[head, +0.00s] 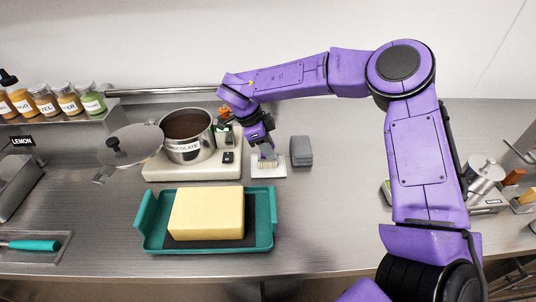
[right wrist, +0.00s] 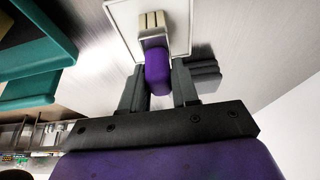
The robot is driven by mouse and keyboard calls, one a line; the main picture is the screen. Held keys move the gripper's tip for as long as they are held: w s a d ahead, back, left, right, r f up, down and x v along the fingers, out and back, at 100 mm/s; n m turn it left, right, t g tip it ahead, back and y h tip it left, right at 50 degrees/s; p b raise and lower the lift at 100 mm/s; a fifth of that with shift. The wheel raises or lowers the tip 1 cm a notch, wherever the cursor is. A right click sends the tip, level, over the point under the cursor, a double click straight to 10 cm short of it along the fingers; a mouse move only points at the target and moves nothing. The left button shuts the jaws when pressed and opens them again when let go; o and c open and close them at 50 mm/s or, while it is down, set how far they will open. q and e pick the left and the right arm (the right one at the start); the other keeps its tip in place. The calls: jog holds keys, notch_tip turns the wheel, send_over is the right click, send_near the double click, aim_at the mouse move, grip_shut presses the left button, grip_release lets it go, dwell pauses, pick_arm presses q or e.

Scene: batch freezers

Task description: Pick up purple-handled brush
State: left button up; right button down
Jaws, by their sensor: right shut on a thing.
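The purple-handled brush (right wrist: 157,72) is between the two fingers of my right gripper (right wrist: 160,84) in the right wrist view. Its pale bristle end points away from my palm, over a small white tray (right wrist: 119,16). In the head view my right gripper (head: 267,146) points down at the white tray (head: 257,176), with the bristle end of the brush (head: 268,164) just below it. The gripper is shut on the purple handle, which it mostly hides in the head view. Whether the bristles touch the tray is unclear. My left gripper is not in view.
A grey block (head: 301,151) stands close right of the tray. A pot of chocolate (head: 187,136) on a pale base (head: 160,172) is to the left. A teal tray (head: 150,222) holding a yellow block (head: 207,213) is in front. The counter right of the grey block is clear.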

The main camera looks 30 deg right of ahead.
notch_tip(320, 180, up, 3)
jog(key=shift+w+f+b, duration=0.1)
jog(key=shift+f+b, duration=0.1)
jog(key=shift+b, duration=0.4)
jog(key=s+a+r+b, duration=0.3)
jog(key=s+a+r, duration=0.5)
jog(key=s+r, duration=0.2)
jog(key=shift+s+a+r, duration=0.2)
jog(key=shift+s+a, duration=0.1)
jog(key=shift+s, duration=0.35)
jog(key=c, duration=1.5)
grip_release()
jog(key=shift+c, duration=1.4)
